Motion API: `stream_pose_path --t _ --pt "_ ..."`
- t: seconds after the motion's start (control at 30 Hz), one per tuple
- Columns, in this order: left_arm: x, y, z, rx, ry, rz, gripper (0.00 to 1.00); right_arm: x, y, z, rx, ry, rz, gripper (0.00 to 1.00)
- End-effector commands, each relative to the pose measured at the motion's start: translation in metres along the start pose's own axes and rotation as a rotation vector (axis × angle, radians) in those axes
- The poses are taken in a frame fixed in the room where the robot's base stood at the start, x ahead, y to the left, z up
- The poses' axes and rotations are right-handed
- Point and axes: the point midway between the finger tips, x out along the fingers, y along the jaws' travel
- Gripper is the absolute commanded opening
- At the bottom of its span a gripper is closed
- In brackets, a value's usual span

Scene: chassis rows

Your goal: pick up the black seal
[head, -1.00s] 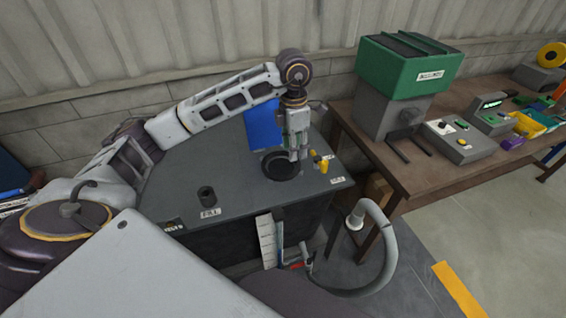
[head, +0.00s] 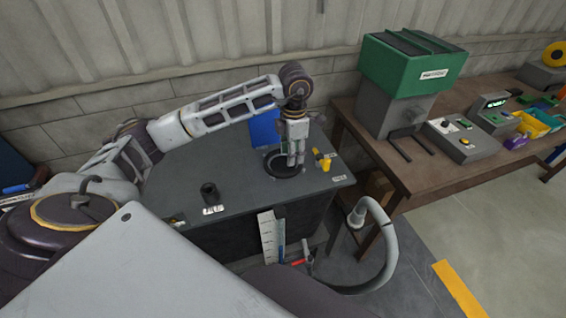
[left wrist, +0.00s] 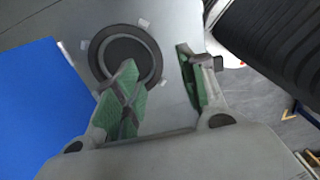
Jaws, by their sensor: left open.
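The black seal looks like a dark round ring (head: 270,168) lying flat on the grey cabinet top (head: 235,160). It also shows in the left wrist view (left wrist: 97,55), around a grey disc-like centre. My left gripper (head: 295,164) points down over the right part of the ring in the head view. Its green-padded fingers (left wrist: 156,57) are apart with nothing between them. The left finger overlaps the lower edge of the ring in the wrist view. I cannot tell how far the fingertips are above it. My right gripper is not in view.
A yellow fitting (head: 322,160) stands just right of the ring. A grey hose (head: 385,245) curves past the cabinet's right side. A wooden bench (head: 420,165) holds machines.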

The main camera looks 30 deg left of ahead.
Motion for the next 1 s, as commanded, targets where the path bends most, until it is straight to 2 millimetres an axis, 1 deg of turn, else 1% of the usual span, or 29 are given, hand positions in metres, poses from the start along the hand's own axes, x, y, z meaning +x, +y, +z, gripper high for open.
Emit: stream_pose_path --t 0.2,0.33,0.47,0.83,1.0 --pt "0.027 0.0 -0.001 -0.001 0.002 -0.002 0.41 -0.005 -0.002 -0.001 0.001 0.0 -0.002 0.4" --pt "0.038 0.0 -0.001 -0.001 0.001 0.0 0.41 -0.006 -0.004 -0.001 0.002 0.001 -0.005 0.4" --pt "0.042 0.0 0.0 0.0 -0.001 0.0 0.41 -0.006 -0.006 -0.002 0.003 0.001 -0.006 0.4" --pt "0.044 0.001 -0.001 0.0 0.0 0.0 0.41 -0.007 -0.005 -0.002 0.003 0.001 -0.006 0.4" --pt "0.051 0.003 -0.003 0.0 0.001 0.0 0.41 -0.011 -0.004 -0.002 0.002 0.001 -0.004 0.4"
